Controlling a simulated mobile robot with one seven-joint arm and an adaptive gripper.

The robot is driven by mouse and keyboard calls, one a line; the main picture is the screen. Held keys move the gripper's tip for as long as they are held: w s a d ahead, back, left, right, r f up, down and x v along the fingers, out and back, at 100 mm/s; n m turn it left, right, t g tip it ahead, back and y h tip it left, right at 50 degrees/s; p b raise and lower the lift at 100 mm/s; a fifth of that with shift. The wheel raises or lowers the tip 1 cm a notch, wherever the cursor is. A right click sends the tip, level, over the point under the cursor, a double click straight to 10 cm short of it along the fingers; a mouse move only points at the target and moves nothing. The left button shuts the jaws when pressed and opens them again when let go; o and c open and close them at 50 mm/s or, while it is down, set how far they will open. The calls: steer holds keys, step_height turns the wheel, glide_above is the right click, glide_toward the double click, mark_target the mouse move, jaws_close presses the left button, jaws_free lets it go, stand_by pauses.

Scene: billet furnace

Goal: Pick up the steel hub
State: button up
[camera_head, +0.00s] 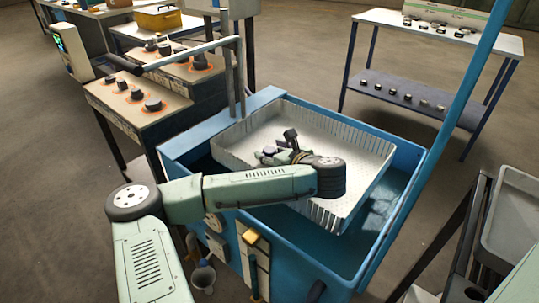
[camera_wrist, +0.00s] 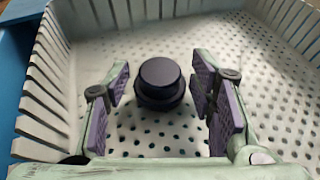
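The steel hub (camera_wrist: 160,82) is a dark, round, stepped piece standing upright on the perforated floor of a pale metal basket. In the wrist view it sits between the two purple-padded fingers of my gripper (camera_wrist: 162,98), a little beyond their tips or level with them. A gap shows on each side, so the gripper is open and not touching it. In the head view my gripper (camera_head: 283,150) is low inside the basket (camera_head: 370,185); the hub is largely hidden there behind my arm and gripper.
The basket rests in a blue tank (camera_head: 300,250) with a raised rim. A bench with dark round parts (camera_head: 135,100) stands at the left. A shelf table (camera_head: 440,32) with small parts is at the back right. A grey tray (camera_head: 515,215) is at the right edge.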

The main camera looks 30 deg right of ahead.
jaws_close()
steer(key=shift+r, duration=0.1)
stand_by(0.3)
